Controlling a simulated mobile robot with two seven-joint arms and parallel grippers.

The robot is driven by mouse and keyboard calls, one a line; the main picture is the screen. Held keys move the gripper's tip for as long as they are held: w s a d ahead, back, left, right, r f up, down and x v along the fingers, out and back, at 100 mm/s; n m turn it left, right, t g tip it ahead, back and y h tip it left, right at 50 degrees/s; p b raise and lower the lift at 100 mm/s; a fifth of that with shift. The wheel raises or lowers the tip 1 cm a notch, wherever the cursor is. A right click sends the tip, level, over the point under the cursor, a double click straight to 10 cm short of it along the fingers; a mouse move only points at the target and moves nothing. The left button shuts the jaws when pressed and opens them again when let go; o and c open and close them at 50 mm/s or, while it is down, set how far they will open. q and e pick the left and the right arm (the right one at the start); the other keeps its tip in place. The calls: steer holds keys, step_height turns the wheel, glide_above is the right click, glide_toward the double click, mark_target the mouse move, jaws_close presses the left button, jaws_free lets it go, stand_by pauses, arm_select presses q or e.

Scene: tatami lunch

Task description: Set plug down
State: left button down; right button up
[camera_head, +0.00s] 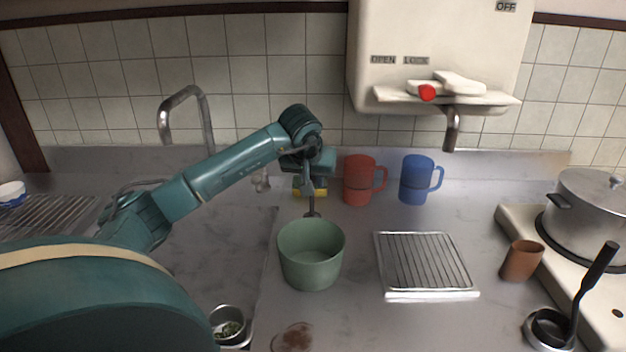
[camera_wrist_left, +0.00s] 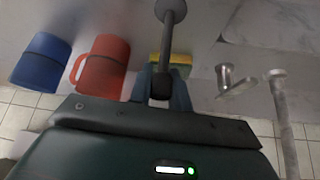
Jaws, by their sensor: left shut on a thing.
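The plug (camera_head: 312,214) is dark grey, with a round disc at the lower end of a thin stem. My left gripper (camera_head: 311,178) is shut on the stem, with the disc end pointing down just behind the green pot (camera_head: 312,266). I cannot tell whether the disc touches the counter. In the left wrist view the plug (camera_wrist_left: 171,12) sticks out from between the fingers of my left gripper (camera_wrist_left: 161,88). My right gripper is out of view.
A yellow sponge (camera_head: 302,192) lies close behind the plug. A red mug (camera_head: 358,182) and a blue mug (camera_head: 416,181) stand to its right. A wire rack (camera_head: 425,262) lies right of the pot. A sink tap (camera_head: 186,96) rises on the left. Counter between mugs and rack looks clear.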

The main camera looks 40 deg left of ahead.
arm_select(q)
steer(key=shift+f, duration=0.1)
steer(key=c, duration=1.3)
jaws_free()
steer(key=shift+r, duration=0.2)
steer(key=v, duration=1.2)
